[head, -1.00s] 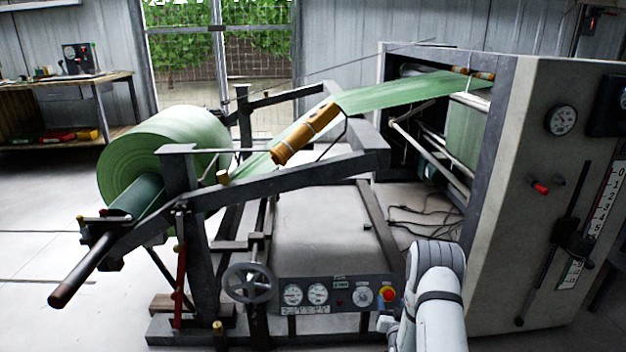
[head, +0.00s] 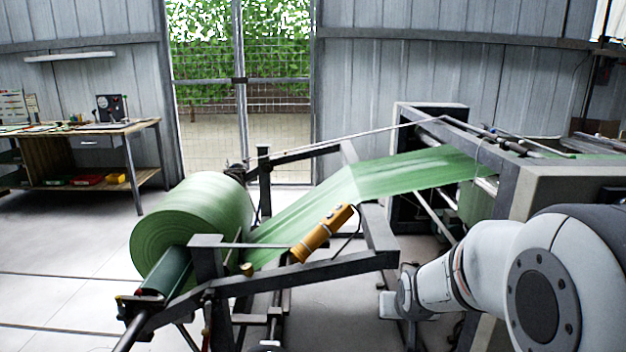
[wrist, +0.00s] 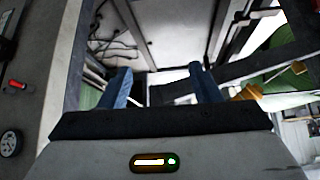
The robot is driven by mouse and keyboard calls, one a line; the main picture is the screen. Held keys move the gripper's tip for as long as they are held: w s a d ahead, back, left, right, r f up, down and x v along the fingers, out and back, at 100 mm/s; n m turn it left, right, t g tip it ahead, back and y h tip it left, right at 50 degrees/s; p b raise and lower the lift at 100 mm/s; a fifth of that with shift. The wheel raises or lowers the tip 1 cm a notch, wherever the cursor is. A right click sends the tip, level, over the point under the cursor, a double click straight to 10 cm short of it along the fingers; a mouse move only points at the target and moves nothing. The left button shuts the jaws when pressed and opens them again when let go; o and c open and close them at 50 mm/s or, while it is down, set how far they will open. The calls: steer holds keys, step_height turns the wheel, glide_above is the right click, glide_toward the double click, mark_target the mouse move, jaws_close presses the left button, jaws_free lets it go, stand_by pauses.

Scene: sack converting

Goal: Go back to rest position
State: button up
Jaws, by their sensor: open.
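My gripper (wrist: 158,85) shows in the wrist view with its two blue fingers apart and nothing between them. Beyond the fingers are the dark frame bars and pale floor of the machine. In the head view my white arm reaches in from the right edge, in front of the machine cabinet. The gripper's fingers cannot be made out there.
A green roll (head: 185,230) sits on the unwind frame at left, its web (head: 400,175) running up into the cabinet (head: 580,185). A workbench (head: 85,135) stands far left. Floor at left is clear.

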steer(key=s+a+r+g+p, duration=0.2)
steer(key=s+r+p, duration=0.2)
steer(key=s+r, duration=0.4)
steer(key=s+a+r+n+g+p, duration=0.1)
steer(key=s+r+p, duration=0.4)
steer(key=s, duration=0.9)
step_height(320, 180, up, 3)
steer(key=shift+s+a+g+y, duration=0.15)
steer(key=shift+a+g+y, duration=0.3)
steer(key=shift+g, duration=0.35)
